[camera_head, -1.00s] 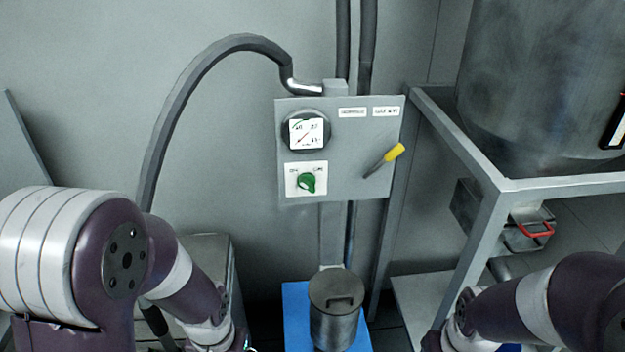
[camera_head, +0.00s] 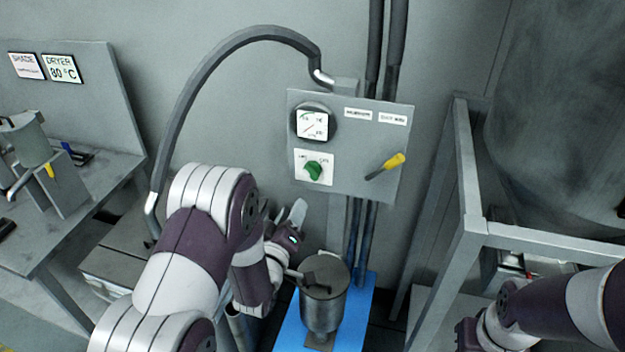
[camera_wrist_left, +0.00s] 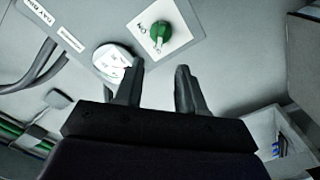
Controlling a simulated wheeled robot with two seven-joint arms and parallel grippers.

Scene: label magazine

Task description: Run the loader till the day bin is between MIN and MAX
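A grey control panel (camera_head: 345,180) on a post carries a round gauge (camera_head: 313,124), a green rotary knob (camera_head: 313,170) on a white plate and a yellow-tipped lever (camera_head: 388,164). The knob (camera_wrist_left: 160,31) and gauge (camera_wrist_left: 112,62) also show in the left wrist view, beyond the fingertips. My left gripper (camera_head: 284,212) is open and empty, below and left of the panel, apart from the knob. A large steel vessel (camera_head: 560,130) stands at the right; no MIN or MAX marks are readable. My right arm enters at the lower right; its fingers are not seen.
A lidded metal canister (camera_head: 324,300) stands on a blue base (camera_head: 362,310), close beside my left forearm. A grey frame (camera_head: 468,170) stands before the vessel. A bench (camera_head: 40,245) with signs above is at the left. A hose arches over to the panel post.

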